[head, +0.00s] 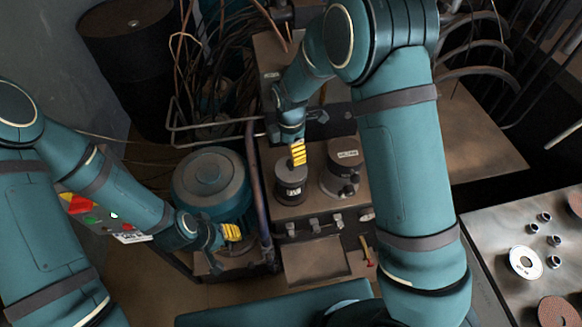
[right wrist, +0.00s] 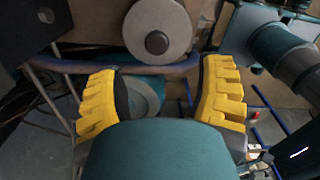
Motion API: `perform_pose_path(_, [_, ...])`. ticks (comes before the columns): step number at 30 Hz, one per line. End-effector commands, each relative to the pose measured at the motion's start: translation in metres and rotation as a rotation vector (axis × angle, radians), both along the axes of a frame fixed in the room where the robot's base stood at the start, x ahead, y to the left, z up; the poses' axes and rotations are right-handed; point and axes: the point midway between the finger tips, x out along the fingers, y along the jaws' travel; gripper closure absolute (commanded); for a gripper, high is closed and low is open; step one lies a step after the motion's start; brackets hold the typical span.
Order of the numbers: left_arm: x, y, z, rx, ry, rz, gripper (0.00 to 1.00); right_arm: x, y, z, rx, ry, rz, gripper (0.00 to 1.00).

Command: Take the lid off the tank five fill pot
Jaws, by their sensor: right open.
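Two lidded pots stand side by side on the brown bench top. The left one is a dark pot (head: 290,188) with a small label and a round lid; the right one is a grey pot (head: 341,172) with a label. I cannot read which is tank five. My right gripper (head: 298,152) is just above the dark pot. In the right wrist view its yellow fingers (right wrist: 162,78) are apart and empty, and a round grey lid with a knob (right wrist: 158,41) lies beyond them. My left gripper (head: 231,232) is low at the left, away from the pots; its opening is unclear.
A teal round-topped machine (head: 208,180) stands left of the bench, with a pipe between. Valves (head: 315,223) line the bench front. A metal table (head: 490,232) at right holds discs and small cylinders. Cables crowd the back.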

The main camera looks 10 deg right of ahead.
Motion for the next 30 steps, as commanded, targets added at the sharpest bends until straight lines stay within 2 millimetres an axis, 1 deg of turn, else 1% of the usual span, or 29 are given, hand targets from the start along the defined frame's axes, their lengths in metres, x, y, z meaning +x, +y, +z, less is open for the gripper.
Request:
perform_pose_path(1, [0.000,0.000,0.000,0.000,0.000,0.000,0.53,0.000,0.000,-0.009,-0.002,0.003,0.000,0.32])
perform_pose_path(3, [0.000,0.000,-0.001,0.000,-0.001,0.000,0.53,0.000,0.000,-0.016,-0.001,0.001,0.002,0.32])
perform_pose_path(8, [0.000,0.000,-0.001,0.000,-0.001,0.000,0.53,0.001,0.000,-0.024,0.000,-0.001,0.000,0.32])
perform_pose_path(10, [0.000,0.000,0.000,0.000,-0.001,0.000,0.53,0.001,-0.001,-0.031,-0.001,0.001,0.000,0.32])
perform_pose_path(18, [0.000,0.000,0.002,0.000,-0.001,0.000,0.53,0.002,-0.004,-0.068,0.000,0.001,0.000,0.32])
perform_pose_path(22, [0.000,0.000,0.002,0.000,-0.001,0.000,0.53,0.003,-0.004,-0.074,0.000,-0.001,0.000,0.32])
perform_pose_path(28, [0.000,0.000,0.002,0.000,-0.001,0.000,0.53,0.003,-0.004,-0.074,0.001,-0.002,0.000,0.32])
perform_pose_path(29, [0.000,0.000,0.002,0.000,-0.001,0.000,0.53,0.003,-0.004,-0.074,0.001,-0.002,0.000,0.34])
perform_pose_path(30, [0.000,0.000,0.002,0.000,-0.001,0.000,0.53,0.003,-0.004,-0.074,0.000,-0.001,0.000,0.48])
